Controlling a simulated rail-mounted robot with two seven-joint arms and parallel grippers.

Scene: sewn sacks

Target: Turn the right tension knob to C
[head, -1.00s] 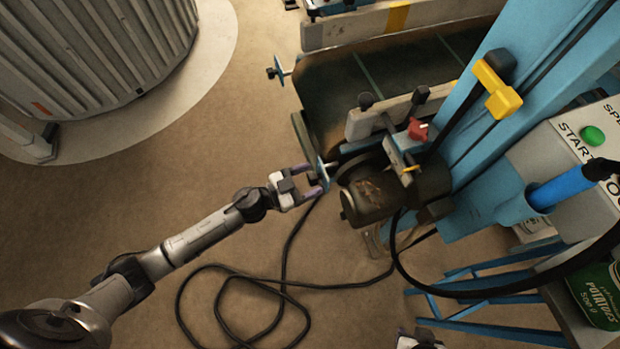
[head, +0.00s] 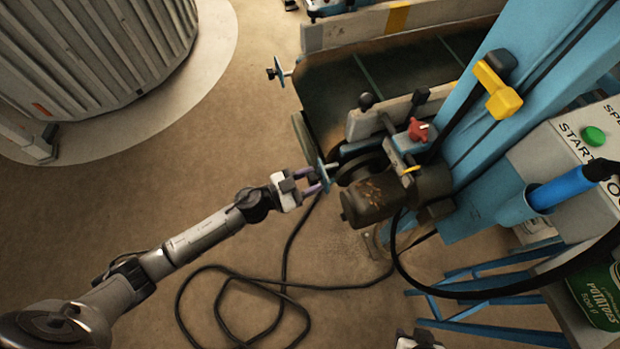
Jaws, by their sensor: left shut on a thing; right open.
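The right tension knob (head: 323,176) is a thin blue piece on a rod at the near end of the conveyor, beside the motor. My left gripper (head: 317,180) is shut on it, with purple fingers on its near side. The knob's letter marks cannot be read. A second similar knob (head: 280,71) stands at the conveyor's far corner. My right gripper (head: 418,341) is only partly in view at the bottom edge, empty as far as it shows; its fingertips are hard to make out.
The brown motor (head: 372,199) sits close to the right of the held knob, with a red knob (head: 418,131) above it. A black cable (head: 284,262) loops on the floor below my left arm. A blue post (head: 487,110) and a control box (head: 588,160) stand at right.

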